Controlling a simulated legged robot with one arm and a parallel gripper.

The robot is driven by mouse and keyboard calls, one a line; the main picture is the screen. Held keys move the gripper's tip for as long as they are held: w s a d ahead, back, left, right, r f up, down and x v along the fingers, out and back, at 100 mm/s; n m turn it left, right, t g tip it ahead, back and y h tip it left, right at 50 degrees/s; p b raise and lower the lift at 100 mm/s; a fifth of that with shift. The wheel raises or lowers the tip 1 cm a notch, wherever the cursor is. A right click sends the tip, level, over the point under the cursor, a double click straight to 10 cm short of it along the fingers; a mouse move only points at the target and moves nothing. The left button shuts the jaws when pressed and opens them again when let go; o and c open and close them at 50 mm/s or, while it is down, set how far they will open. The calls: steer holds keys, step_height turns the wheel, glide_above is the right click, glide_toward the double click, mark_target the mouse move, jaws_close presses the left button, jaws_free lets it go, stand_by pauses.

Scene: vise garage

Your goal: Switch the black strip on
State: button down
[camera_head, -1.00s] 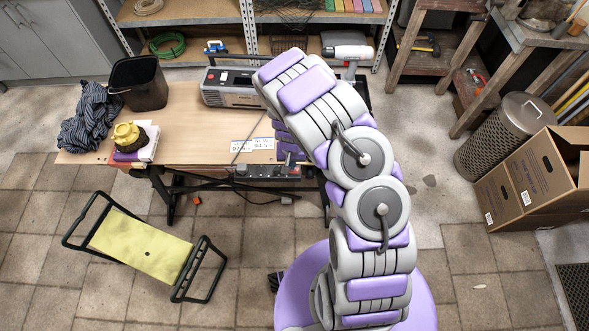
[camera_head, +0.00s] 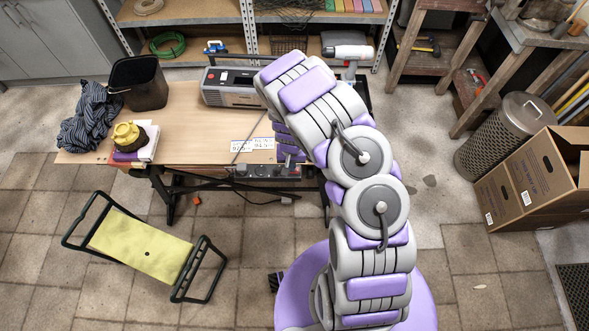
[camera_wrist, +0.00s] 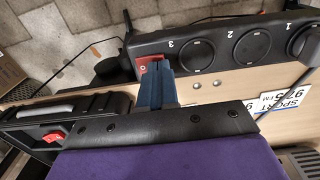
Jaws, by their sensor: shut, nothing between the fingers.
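The black strip (camera_head: 262,171) lies along the front edge of the workbench. In the wrist view the black strip (camera_wrist: 225,45) has round sockets numbered 1, 2 and 3, with a red switch (camera_wrist: 143,68) at the end past socket 3. My gripper (camera_wrist: 158,67) is shut and empty. Its blue-grey fingertips are over the red switch and cover part of it. I cannot tell whether they touch it or which way the switch is tilted. In the head view my arm hides much of my gripper (camera_head: 290,157) at the strip's right end.
A black case (camera_wrist: 70,118) with a red part lies beside my gripper in the wrist view. A printed card (camera_head: 252,144), a radio (camera_head: 228,87), a dark bin (camera_head: 139,83) and a striped cloth (camera_head: 90,115) are on the workbench (camera_head: 190,125). A yellow kneeler (camera_head: 140,247) stands on the floor.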

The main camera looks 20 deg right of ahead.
steer(key=shift+f, duration=0.25)
steer(key=shift+r+p, duration=1.25)
steer(key=shift+r, duration=2.25)
steer(key=s+r, duration=0.5)
steer(key=r, duration=0.7)
steer(key=s+r, duration=0.6)
steer(key=r, duration=0.7)
steer(key=s+r+n, duration=0.1)
steer(key=s+r, duration=0.2)
steer(key=s, duration=0.4)
steer(key=s+r+n+g, duration=0.1)
steer(key=s+r, duration=0.3)
steer(key=s, duration=0.4)
steer(key=s+d+r+n, duration=0.1)
steer(key=s+r, duration=0.3)
steer(key=s, duration=0.3)
steer(key=shift+s+r+g, duration=0.2)
steer(key=shift+s+g, duration=0.05)
steer(key=shift+g, duration=0.15)
